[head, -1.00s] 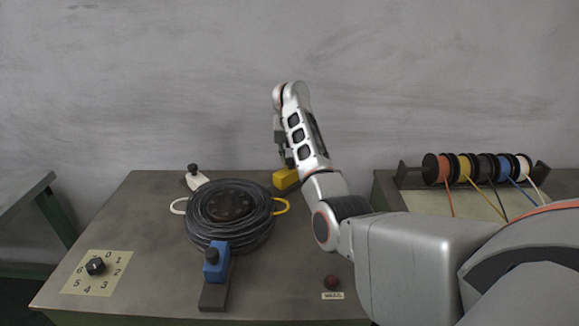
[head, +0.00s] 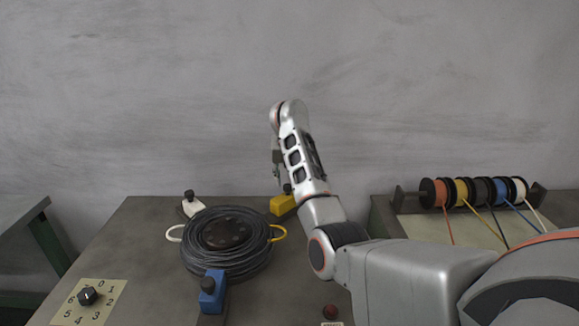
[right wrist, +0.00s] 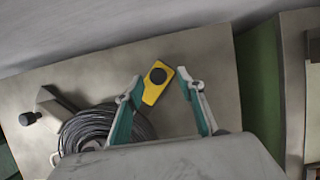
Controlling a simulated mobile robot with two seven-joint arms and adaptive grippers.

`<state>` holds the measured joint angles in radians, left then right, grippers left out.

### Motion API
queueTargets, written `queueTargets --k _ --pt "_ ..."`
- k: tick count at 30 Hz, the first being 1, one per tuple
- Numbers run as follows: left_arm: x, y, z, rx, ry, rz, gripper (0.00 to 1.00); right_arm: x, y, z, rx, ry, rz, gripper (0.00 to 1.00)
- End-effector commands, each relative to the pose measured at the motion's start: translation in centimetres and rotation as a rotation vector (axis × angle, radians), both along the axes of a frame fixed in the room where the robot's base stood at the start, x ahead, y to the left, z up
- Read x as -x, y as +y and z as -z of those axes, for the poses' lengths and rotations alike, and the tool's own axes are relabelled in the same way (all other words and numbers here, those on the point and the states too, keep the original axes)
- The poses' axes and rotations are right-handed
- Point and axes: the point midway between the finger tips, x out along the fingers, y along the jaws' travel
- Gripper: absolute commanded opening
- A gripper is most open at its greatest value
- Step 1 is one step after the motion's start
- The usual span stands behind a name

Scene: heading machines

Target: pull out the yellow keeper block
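The yellow keeper block (head: 283,205) sits at the back of the table, right of a coil of dark cable (head: 228,243). It has a dark round knob on top. In the right wrist view the block (right wrist: 154,92) lies between the spread fingers of my right gripper (right wrist: 161,77), with a gap on the right side; contact on the left is unclear. In the head view my right gripper (head: 279,172) is above and just behind the block, its fingers partly hidden by the hand. My left gripper is not in view.
A blue block (head: 212,290) stands before the coil and a white block (head: 191,207) behind it. A numbered dial (head: 88,296) is front left, a dark red ball (head: 330,311) front right. Colored spools (head: 475,191) stand on the right table.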

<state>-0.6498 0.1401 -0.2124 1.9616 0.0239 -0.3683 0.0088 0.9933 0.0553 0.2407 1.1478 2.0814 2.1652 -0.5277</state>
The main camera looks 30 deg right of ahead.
Motion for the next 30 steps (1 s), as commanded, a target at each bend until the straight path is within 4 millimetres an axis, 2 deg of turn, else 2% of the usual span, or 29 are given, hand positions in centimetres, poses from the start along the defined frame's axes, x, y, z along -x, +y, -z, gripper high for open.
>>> queueTargets --k 1,6,12,18,30 --pt "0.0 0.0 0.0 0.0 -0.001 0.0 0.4 0.2 0.2 -1.2 0.002 -0.005 0.0 0.38" --pt "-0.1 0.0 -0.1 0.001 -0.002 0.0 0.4 1.4 0.9 -4.6 0.001 -0.006 0.001 0.38" --pt "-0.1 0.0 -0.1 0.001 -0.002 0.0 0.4 2.5 1.5 -7.3 0.001 -0.004 0.002 0.38" --pt "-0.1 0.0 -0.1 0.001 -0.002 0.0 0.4 2.9 1.7 -8.5 0.002 -0.002 0.001 0.38" --pt "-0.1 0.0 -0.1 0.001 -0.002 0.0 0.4 3.0 1.7 -8.6 0.002 -0.001 0.0 0.38"
